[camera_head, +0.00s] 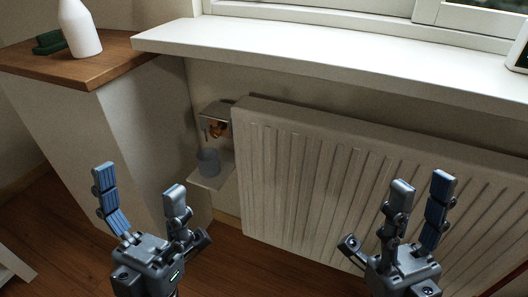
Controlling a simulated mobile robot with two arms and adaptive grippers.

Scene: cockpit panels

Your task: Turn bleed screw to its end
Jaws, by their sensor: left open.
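A metal box with a brass-coloured fitting (217,130) is at the left end of the white radiator (290,165), under the sill. The bleed screw is too small to make out for sure; it may be part of this fitting. A clear cup (208,162) stands on a small white ledge just below it. My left gripper (139,188) is open and empty, to the lower left of the fitting and apart from it. My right gripper (422,187) has its fingers apart and is empty, in front of the radiator's right part.
A white window sill (300,55) overhangs the radiator and fitting. A wooden-topped cabinet (105,68) stands at the left, close to the fitting, with a white bottle (79,30) and a green item (50,41) on top. Wooden floor lies below.

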